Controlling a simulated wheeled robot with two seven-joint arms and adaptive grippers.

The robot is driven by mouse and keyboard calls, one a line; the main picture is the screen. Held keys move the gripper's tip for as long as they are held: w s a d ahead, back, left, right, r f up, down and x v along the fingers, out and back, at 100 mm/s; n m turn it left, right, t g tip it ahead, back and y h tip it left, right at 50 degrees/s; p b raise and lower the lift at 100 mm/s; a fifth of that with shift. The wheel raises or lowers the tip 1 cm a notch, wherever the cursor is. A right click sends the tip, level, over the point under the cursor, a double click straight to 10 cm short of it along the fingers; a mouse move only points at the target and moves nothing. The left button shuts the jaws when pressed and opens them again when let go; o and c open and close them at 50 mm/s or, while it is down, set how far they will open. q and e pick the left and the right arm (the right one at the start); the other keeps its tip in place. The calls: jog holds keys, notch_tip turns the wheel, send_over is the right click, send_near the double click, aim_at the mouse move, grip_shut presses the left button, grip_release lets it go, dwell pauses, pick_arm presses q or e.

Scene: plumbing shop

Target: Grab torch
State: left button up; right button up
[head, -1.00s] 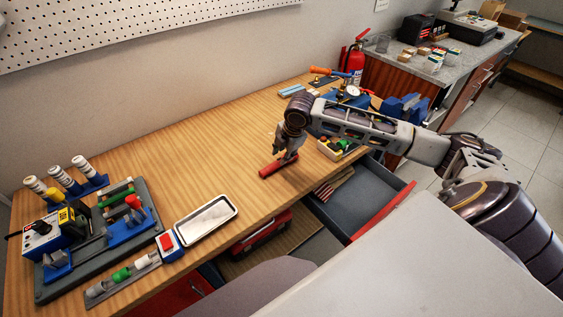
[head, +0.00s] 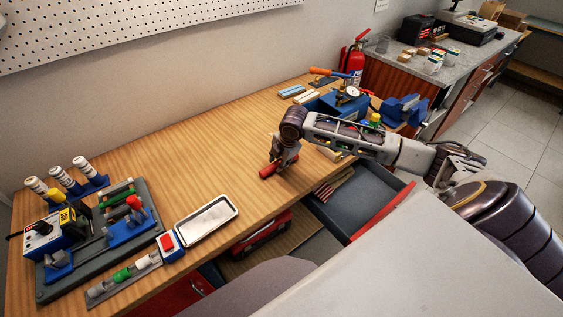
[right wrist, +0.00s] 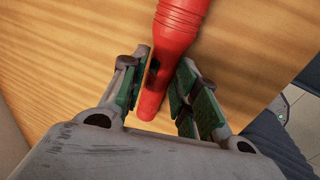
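The torch (head: 268,173) is a red cylinder lying on the wooden workbench (head: 190,170) near its front edge. In the right wrist view the torch (right wrist: 176,30) runs from the top edge down between my fingers, with a dark patch on its side. My right gripper (head: 279,164) is lowered over the torch from above. In the right wrist view its two fingers (right wrist: 162,85) with green pads stand on either side of the torch and look open, with little room to spare. Firm contact is not clear. My left gripper is not in view.
An open drawer (head: 358,200) sticks out below the bench front, right of the torch. A white tray (head: 207,219) and a grey board with tools (head: 150,235) lie to the left. A blue pump with a gauge (head: 340,103) stands behind my right arm. The middle of the bench is clear.

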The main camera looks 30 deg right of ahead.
jog(key=shift+w+f, duration=0.2)
jog(key=shift+f, duration=0.5)
jog(key=shift+c, duration=0.3)
grip_shut()
